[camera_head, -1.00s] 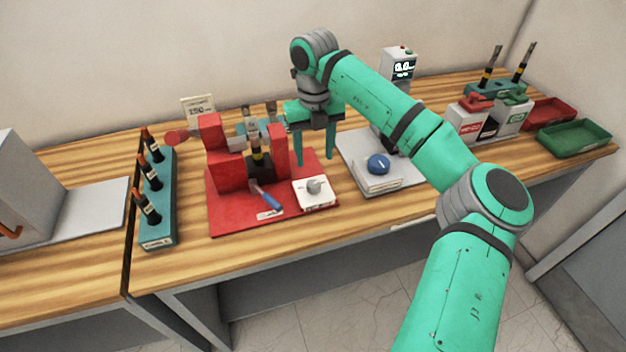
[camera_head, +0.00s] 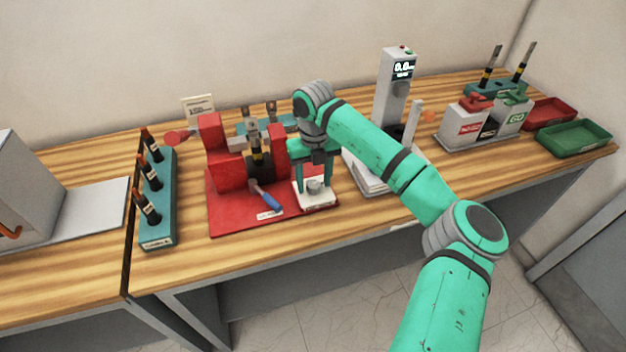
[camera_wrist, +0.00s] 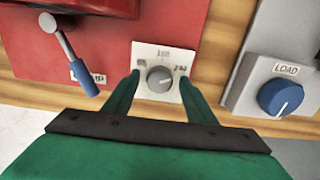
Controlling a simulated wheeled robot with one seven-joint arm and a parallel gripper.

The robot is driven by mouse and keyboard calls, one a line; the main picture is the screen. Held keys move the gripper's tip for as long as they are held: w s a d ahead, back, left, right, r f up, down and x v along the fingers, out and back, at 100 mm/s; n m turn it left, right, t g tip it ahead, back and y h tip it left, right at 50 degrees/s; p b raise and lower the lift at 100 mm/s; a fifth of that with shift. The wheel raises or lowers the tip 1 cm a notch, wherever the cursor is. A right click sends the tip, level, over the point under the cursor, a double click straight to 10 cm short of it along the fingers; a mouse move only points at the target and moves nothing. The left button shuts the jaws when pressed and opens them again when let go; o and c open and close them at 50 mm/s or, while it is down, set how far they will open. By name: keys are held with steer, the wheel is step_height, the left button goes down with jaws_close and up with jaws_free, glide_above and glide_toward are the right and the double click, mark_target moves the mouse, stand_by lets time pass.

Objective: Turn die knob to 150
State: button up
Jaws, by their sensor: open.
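The die knob is a small grey round knob (camera_head: 314,186) on a white plate (camera_head: 316,202) at the front right of the red press base. In the wrist view the knob (camera_wrist: 160,79) sits at the middle of its plate, with small labels at left, top and right; the top one appears to read 150. I cannot tell for certain where its mark points. My gripper (camera_head: 313,184) is open above the plate. In the wrist view its green fingertips (camera_wrist: 160,76) are on the left and right of the knob, with gaps on both sides.
The red press (camera_head: 225,165) stands left of the knob, with a blue-handled lever (camera_head: 270,200) close by. A blue LOAD knob (camera_wrist: 281,97) on a grey unit is to the right. A teal rack (camera_head: 160,215) stands further left. The wood in front is clear.

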steer(key=shift+c, duration=0.4)
steer(key=shift+s, duration=0.1)
steer(key=c, duration=1)
steer(key=shift+o, duration=0.2)
steer(key=shift+n, duration=0.3)
steer(key=n, duration=0.3)
steer(key=shift+w+r+n, duration=0.1)
steer(key=shift+w+n, duration=0.15)
steer(key=shift+n, duration=0.15)
steer(key=shift+a+n, duration=0.2)
steer(key=shift+n, duration=0.8)
steer(key=n, duration=0.4)
steer(key=shift+s+d, duration=0.1)
steer(key=shift+d, duration=0.15)
steer(key=shift+n, duration=1.1)
